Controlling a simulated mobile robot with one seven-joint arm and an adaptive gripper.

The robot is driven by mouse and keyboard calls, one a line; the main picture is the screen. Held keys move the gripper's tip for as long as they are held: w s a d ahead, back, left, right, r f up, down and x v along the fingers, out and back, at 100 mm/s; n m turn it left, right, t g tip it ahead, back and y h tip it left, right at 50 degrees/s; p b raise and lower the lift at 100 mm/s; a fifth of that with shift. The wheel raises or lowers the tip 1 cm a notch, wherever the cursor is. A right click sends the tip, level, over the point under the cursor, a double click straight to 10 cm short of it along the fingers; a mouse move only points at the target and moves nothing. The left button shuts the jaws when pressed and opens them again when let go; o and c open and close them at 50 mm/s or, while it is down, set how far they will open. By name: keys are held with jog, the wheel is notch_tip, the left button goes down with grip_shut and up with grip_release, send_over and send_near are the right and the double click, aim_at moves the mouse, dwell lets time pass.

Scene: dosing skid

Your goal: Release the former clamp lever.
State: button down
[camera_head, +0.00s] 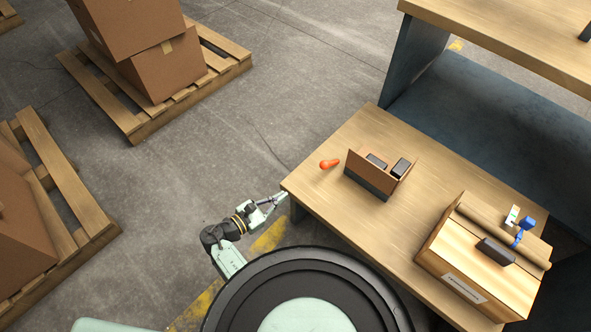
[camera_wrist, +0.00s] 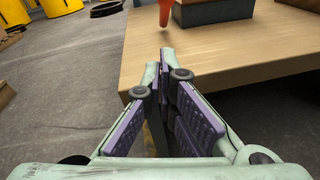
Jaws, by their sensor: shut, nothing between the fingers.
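A blue lever-like handle (camera_head: 524,229) stands at the far end of a light wooden block (camera_head: 452,249) on the right of the table in the head view. It looks like the clamp lever, but no label confirms this. A small pale plate with a green mark (camera_head: 513,216) is beside it. My gripper (camera_head: 274,204) is just off the table's left corner, far from the blue handle. In the wrist view its fingers (camera_wrist: 166,66) are together with nothing between them, pointing at the table. The blue handle is out of the wrist view.
The wooden table (camera_head: 336,205) carries an orange object (camera_head: 329,164) and a brown open holder (camera_head: 369,177) with dark blocks. A dark bar (camera_head: 496,251) lies on the wooden block. A higher bench (camera_head: 510,30) stands behind. Pallets with cartons (camera_head: 165,68) are at left; floor between is clear.

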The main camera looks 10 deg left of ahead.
aim_at(303, 189)
jog(key=shift+s+d, duration=0.2)
jog(key=shift+f, duration=0.1)
jog(key=b+x, duration=0.3)
jog(key=x, duration=0.7)
jog(key=shift+b, duration=0.3)
jog(key=shift+w+d+r+p, duration=0.4)
jog(key=shift+d+r, duration=0.1)
jog(key=shift+r, duration=0.1)
jog(key=shift+w+d+r+p, duration=0.35)
jog(key=shift+w+d+r, duration=0.15)
jog(key=shift+r, duration=0.15)
jog(key=shift+w+d+r, duration=0.15)
jog(key=shift+d, duration=0.05)
jog(key=shift+w+r, duration=0.1)
jog(key=shift+r, duration=0.05)
